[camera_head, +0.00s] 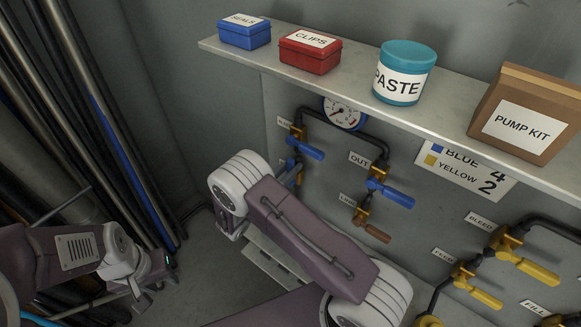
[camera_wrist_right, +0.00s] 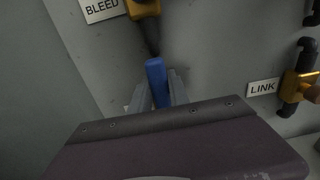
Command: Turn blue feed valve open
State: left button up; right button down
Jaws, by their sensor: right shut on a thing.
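In the right wrist view my right gripper (camera_wrist_right: 159,88) has its two fingers on either side of a blue valve handle (camera_wrist_right: 156,75), shut on it. A gold valve body (camera_wrist_right: 145,8) and a BLEED label (camera_wrist_right: 102,8) are just above; I cannot tell surely which valve the handle belongs to. In the head view my right arm hides this gripper. An upper blue handle (camera_head: 305,148) shows there, its label too small to read, with a partly hidden blue handle (camera_head: 290,174) below. My left gripper (camera_head: 143,292) is low at the left, away from the panel, its jaws unclear.
An OUT valve with a blue handle (camera_head: 392,193) and a LINK valve with a brown handle (camera_head: 374,232) are right of my arm. Yellow-handled valves (camera_head: 530,268) are further right. A shelf (camera_head: 440,125) with boxes and a paste jar (camera_head: 404,73) overhangs them. Pipes stand at left.

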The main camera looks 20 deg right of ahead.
jog(key=c, duration=1.2)
grip_release()
jog(key=shift+c, duration=0.2)
jog(key=shift+a, duration=0.1)
jog(key=b+v, duration=0.1)
jog(key=v, duration=0.8)
jog(key=shift+b, duration=0.4)
